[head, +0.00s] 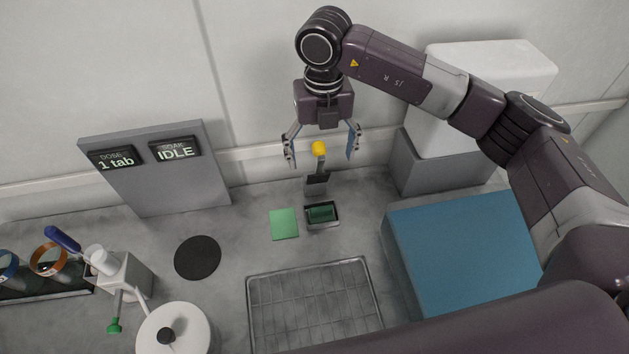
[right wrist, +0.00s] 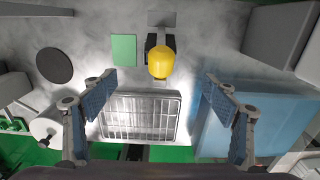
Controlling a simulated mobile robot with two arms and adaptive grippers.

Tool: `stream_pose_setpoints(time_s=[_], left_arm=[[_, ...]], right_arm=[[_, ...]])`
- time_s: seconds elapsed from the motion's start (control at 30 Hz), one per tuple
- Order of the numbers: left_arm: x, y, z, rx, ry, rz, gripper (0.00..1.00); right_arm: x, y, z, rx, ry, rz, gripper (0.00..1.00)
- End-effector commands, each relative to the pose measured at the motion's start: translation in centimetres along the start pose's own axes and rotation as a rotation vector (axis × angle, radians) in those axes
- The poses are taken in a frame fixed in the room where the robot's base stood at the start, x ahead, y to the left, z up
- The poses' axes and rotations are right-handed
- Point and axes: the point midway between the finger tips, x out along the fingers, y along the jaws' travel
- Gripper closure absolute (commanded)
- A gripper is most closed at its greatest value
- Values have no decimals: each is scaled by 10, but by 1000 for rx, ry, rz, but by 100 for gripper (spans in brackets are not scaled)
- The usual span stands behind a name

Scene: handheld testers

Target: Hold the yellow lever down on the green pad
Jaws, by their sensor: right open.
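The yellow lever (head: 319,148) has a rounded yellow knob on a dark upright stem, behind a small dark tray holding a dark green piece (head: 321,213). A flat light green pad (head: 284,223) lies on the counter just left of that tray. My right gripper (head: 321,154) points down with its fingers spread wide, one on each side of the knob in the head view, and is empty. In the right wrist view the knob (right wrist: 160,62) shows centrally beyond the open fingers (right wrist: 160,84), and the pad (right wrist: 124,49) is left of it. My left gripper is not seen.
A wire rack tray (head: 315,305) lies in front. A blue block (head: 465,250) stands right, a grey box (head: 440,165) behind it. A black disc (head: 198,257), a white lidded pot (head: 174,330) and a sign panel reading "1 tab" and "IDLE" (head: 155,180) are left.

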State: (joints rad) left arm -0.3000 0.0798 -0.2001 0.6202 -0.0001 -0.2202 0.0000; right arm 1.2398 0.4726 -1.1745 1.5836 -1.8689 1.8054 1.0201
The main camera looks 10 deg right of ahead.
Motion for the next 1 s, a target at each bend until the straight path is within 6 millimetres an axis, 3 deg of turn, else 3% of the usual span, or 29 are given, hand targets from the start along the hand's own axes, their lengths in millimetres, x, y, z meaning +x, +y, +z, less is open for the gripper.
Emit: stream_pose_setpoints(time_s=[0.6,1.0], left_arm=[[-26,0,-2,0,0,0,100],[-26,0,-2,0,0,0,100]], right_arm=[[-51,0,0,0,-2,0,20],[-52,0,0,0,-1,0,20]])
